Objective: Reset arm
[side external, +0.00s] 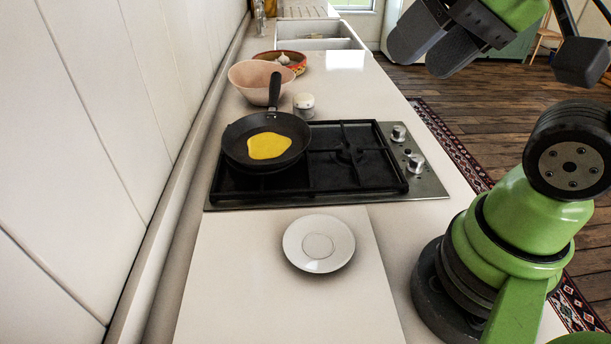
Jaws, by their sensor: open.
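My gripper (431,52) is at the top right, raised high above the counter's right side. Its dark fingers are apart and nothing is between them. It is well clear of the cooktop. A black frying pan (240,157) with a flat yellow food patch (268,146) in it sits on the left side of the gas cooktop (428,187). The pan's handle points away toward the back. A white plate (331,262) lies empty on the counter in front of the cooktop.
A pink bowl (250,83), a patterned bowl (298,69) with garlic in it, and a small white jar (304,102) stand behind the cooktop. A sink (318,34) is farther back. A wall runs along the left. The counter around the plate is clear.

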